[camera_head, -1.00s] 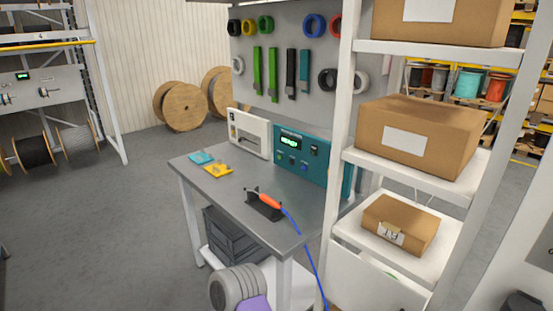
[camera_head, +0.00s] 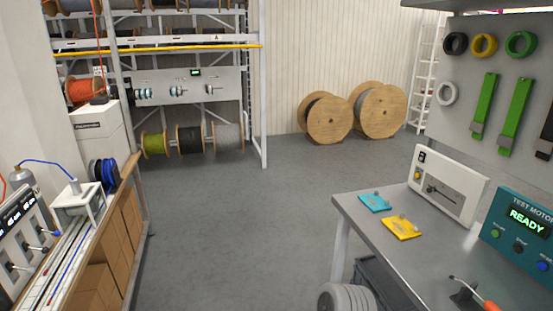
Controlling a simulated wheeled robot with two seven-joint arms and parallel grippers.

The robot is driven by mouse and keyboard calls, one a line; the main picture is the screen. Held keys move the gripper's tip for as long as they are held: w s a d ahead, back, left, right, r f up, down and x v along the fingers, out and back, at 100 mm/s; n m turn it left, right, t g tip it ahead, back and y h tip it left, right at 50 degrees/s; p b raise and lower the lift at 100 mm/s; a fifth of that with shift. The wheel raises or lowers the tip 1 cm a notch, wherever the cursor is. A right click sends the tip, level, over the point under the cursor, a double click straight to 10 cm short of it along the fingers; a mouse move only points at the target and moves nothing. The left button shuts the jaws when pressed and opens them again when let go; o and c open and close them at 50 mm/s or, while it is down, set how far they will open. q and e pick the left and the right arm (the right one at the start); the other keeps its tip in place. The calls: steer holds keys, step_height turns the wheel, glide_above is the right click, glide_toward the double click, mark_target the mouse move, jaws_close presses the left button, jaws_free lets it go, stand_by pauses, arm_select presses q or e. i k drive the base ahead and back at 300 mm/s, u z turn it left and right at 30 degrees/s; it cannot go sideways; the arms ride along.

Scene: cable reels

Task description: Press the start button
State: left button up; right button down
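Neither of my grippers is in view. A teal test motor box (camera_head: 520,232) stands on the grey workbench (camera_head: 372,228) at the right. Its screen reads READY. Below the screen are a green button (camera_head: 494,233), a dark knob (camera_head: 518,247) and a blue button (camera_head: 541,265). Their labels are too small to read, so I cannot tell which is the start button. A white machine (camera_head: 448,187) with a slot and a small yellow part stands beside the teal box. At the left edge a grey panel (camera_head: 22,243) has small displays and levers.
Grey floor (camera_head: 235,230) is open between the workbench and the left bench (camera_head: 138,180). Teal (camera_head: 375,203) and yellow (camera_head: 402,228) pieces lie on the workbench. Wooden reels (camera_head: 329,118) stand at the back wall. A reel rack (camera_head: 262,90) stands at the back left.

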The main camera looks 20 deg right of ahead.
mark_target(495, 233)
steer(key=i, duration=3.05)
steer(key=z, duration=3)
